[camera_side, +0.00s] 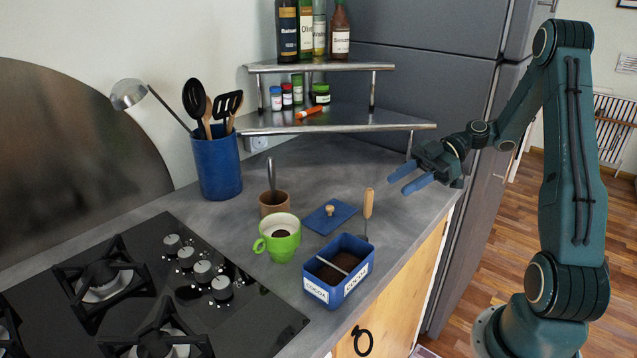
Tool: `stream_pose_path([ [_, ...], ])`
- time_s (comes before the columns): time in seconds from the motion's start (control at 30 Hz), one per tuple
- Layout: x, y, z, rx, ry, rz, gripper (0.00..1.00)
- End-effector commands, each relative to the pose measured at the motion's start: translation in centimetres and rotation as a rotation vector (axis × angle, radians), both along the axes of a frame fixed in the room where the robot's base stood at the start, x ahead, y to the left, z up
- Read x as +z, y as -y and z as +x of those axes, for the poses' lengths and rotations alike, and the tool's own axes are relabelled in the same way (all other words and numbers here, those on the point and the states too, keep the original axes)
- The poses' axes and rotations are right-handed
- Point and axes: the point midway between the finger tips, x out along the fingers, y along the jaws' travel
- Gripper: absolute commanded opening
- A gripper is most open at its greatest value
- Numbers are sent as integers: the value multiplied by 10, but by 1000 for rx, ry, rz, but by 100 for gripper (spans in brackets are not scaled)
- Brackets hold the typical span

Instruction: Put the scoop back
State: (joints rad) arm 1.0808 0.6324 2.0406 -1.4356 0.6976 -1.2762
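A wooden-handled tool (368,204), which looks like the scoop, stands nearly upright at the back right corner of the blue box (318,290). Its lower end is partly hidden, so I cannot tell whether it is in or behind the box. The box has two compartments of dark powder with a light divider; one label reads COCOA. A brown cup (273,206) holds a metal-handled utensil (271,174). A green mug (279,246) has dark contents. A blue lid with a wooden knob (331,220) lies behind the box. My gripper (398,186) is open and empty, above and right of the wooden handle.
A blue crock (218,167) of utensils, including a ladle (130,94), stands at the back left. The gas hob (130,300) fills the front left. A two-tier metal shelf (340,122) with bottles and jars overhangs the back. The counter between cup and shelf is clear.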

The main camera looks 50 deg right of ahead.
Motion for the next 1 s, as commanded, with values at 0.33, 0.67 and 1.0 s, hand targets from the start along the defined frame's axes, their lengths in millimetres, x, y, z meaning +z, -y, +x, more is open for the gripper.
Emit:
stream_pose_path([
  [0.33,1,3,-2,1,0,0,38],
  [0.67,2,2,-2,1,-2,-1,38],
  [1.0,12,-21,4,-3,-128,-68,38],
])
